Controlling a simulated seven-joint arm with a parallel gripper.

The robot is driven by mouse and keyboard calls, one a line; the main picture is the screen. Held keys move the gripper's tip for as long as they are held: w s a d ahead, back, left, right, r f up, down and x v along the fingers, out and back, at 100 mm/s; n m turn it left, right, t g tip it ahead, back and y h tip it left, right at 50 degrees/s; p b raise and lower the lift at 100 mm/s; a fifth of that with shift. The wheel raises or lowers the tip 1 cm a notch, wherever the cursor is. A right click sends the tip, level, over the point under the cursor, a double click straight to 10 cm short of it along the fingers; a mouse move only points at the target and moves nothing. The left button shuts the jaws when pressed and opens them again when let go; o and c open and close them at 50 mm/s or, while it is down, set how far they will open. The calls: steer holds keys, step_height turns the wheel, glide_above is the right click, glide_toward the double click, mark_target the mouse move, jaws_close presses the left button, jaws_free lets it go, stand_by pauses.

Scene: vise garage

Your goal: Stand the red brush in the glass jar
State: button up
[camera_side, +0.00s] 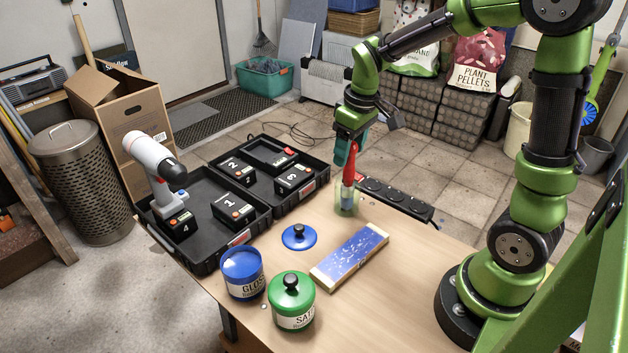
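The red brush (349,170) is upright, handle up, near the far edge of the workbench. The clear glass jar (347,209) stands on the bench below it. The brush's lower end shows through the glass and appears to be inside the jar; whether it touches the bottom cannot be told. My gripper (345,152) points down above the jar, its teal fingers at the upper part of the red handle. It appears shut on the handle; the far finger is mostly hidden.
A black power strip (393,199) lies just right of the jar. A blue panel in a wooden frame (350,256), a blue lid (299,237), a blue tin (243,273) and a green tin (291,302) are nearer. An open black tool case (245,195) is left.

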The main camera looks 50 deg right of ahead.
step_height(320, 180, up, 17)
steer(key=s, duration=0.2)
steer(key=shift+s+f, duration=0.15)
steer(key=shift+s, duration=0.1)
stand_by(0.9)
steer(key=s+a+f+m+t+y, duration=0.2)
steer(key=s+a+f+m+t, duration=0.2)
steer(key=s+a+f, duration=0.3)
steer(key=s+a+t, duration=0.1)
steer(key=s+a, duration=0.2)
steer(key=shift+a+t, duration=0.25)
steer(key=shift+t, duration=0.05)
